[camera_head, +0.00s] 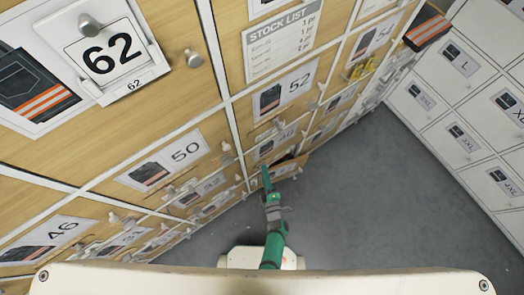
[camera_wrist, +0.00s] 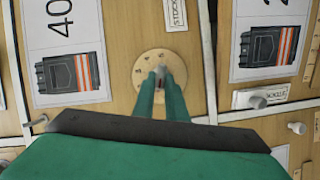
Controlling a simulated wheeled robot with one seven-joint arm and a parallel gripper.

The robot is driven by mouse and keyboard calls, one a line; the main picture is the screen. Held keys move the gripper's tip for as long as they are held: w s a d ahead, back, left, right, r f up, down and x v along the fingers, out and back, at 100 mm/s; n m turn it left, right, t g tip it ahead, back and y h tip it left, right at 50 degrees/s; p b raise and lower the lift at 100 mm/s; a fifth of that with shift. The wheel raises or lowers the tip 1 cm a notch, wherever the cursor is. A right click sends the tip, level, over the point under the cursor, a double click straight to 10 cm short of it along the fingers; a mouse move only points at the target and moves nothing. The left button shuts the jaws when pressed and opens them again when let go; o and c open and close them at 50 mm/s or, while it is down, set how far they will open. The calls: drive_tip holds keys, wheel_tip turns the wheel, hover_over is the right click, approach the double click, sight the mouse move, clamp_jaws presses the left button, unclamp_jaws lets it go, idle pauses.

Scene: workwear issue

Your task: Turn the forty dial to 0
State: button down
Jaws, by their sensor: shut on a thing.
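In the wrist view, the forty dial is a round pale wooden disc (camera_wrist: 161,57) on a wooden door, beside a label card reading 40 (camera_wrist: 70,58). Small dark marks run along its left and upper edge, too small to read. My gripper (camera_wrist: 160,79) is shut on the light knob at the dial's middle, with a green finger on either side. The fingers hide the lower part of the dial. In the head view, my gripper (camera_head: 266,176) reaches low against the cabinet front, and the dial cannot be made out there.
The wooden cabinet (camera_head: 200,85) carries numbered doors with knobs, including a 62 card (camera_head: 108,50). A door or flap (camera_head: 287,168) stands out near my gripper. White lockers (camera_head: 470,90) stand at right. Grey floor (camera_head: 370,190) between is clear.

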drive_tip(key=n, duration=0.1)
drive_tip(key=n+t, duration=0.1)
drive_tip(key=n, duration=0.2)
drive_tip(key=shift+w+a+f+t+y, duration=0.2)
drive_tip(key=shift+w+a+t+y, duration=0.1)
drive_tip(key=shift+a+t, duration=0.1)
drive_tip(key=shift+d+n, duration=0.1)
drive_tip(key=shift+n, duration=0.3)
drive_tip(key=c, duration=1.8)
unclamp_jaws()
drive_tip(key=shift+d, duration=0.1)
drive_tip(key=shift+s, duration=0.1)
drive_tip(key=shift+d, duration=0.1)
drive_tip(key=v, duration=1)
drive_tip(key=shift+s, duration=0.45)
